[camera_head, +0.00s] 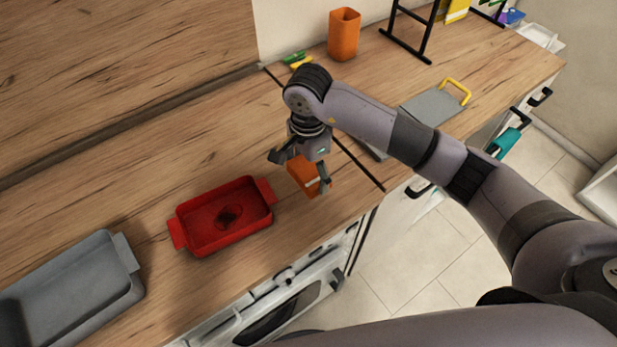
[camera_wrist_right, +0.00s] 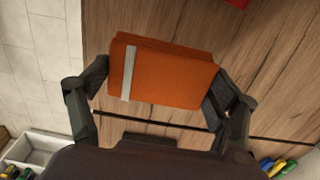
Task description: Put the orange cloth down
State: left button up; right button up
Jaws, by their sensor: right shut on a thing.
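The orange cloth (camera_head: 304,175) is folded and has a pale stripe. My right gripper (camera_head: 299,172) is shut on it, over the wooden counter (camera_head: 190,170) near its front edge. In the right wrist view the cloth (camera_wrist_right: 165,72) spans between the two fingers of the right gripper (camera_wrist_right: 158,92). The gripper hides part of the cloth in the head view. I cannot tell whether the cloth touches the counter. My left gripper is in neither view.
A red dish (camera_head: 225,215) with a dark patch inside stands just left of the cloth. A grey dish (camera_head: 75,285) is farther left. An orange cup (camera_head: 343,34) stands at the back. A grey board (camera_head: 430,107) with a yellow handle lies right. Bare counter lies behind the red dish.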

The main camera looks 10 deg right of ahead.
aim_at(308, 184)
jog(key=shift+f, duration=0.75)
notch_tip(308, 184, down, 3)
jog(key=shift+f+p, duration=0.2)
jog(key=shift+p, duration=0.4)
jog(key=shift+f, duration=0.35)
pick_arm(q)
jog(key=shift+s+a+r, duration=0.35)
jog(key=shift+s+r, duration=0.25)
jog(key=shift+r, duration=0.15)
pick_arm(e)
jog(key=shift+f, duration=0.15)
jog(key=o, duration=1.5)
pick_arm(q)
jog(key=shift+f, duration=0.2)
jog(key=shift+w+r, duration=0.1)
